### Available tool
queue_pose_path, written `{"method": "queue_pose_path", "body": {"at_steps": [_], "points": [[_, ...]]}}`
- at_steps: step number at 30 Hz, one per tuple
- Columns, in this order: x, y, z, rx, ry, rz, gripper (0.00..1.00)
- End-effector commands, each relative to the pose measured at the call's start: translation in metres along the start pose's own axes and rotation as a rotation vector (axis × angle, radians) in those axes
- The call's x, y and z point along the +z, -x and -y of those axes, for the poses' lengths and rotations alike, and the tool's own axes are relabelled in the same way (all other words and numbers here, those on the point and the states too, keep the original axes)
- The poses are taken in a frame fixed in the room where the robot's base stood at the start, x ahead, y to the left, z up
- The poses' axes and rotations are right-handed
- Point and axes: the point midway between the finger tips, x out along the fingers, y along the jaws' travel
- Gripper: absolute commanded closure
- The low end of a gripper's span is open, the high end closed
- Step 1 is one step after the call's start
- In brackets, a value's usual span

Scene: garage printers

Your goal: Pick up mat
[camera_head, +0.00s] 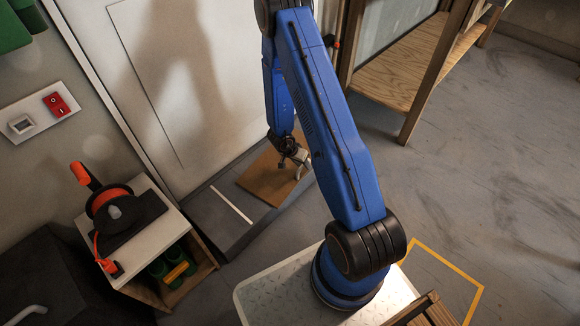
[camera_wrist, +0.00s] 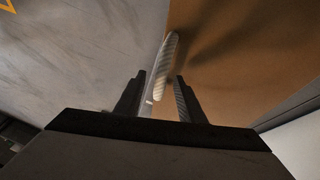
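The mat is a flat brown rectangle (camera_head: 262,184) lying on a dark grey slab in front of the white door. It also fills the right half of the wrist view (camera_wrist: 240,55), with its edge running up between the fingers. My gripper (camera_head: 292,163) is low over the mat's right part in the head view. In the wrist view my gripper (camera_wrist: 160,92) has its two dark fingers apart, one either side of the mat's edge. A pale, ridged strip shows between them; I cannot tell what it is. Whether the fingers touch the mat is unclear.
The dark grey slab (camera_head: 214,216) with a white stripe sits against the door (camera_head: 185,90). A small cabinet (camera_head: 165,218) with an orange reel (camera_head: 112,208) stands left. A wooden-framed unit (camera_head: 405,75) stands upper right. Grey floor (camera_head: 490,150) is clear at right.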

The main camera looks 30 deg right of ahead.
Motion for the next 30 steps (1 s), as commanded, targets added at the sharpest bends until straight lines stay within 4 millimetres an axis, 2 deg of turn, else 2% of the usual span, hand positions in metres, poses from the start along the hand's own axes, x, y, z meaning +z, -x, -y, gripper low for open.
{"method": "queue_pose_path", "body": {"at_steps": [3, 6, 14, 18, 19, 30], "points": [[0.0, -0.013, 0.0, 0.001, 0.0, 0.0, 0.64], [-0.001, -0.018, 0.0, 0.0, -0.001, -0.001, 0.64], [-0.001, -0.019, 0.001, -0.001, -0.001, -0.001, 0.64], [-0.001, -0.019, 0.001, -0.001, -0.001, -0.001, 0.95], [-0.001, -0.019, 0.001, -0.001, -0.001, -0.001, 1.0], [-0.001, -0.019, 0.001, -0.001, -0.001, -0.001, 1.0]]}}
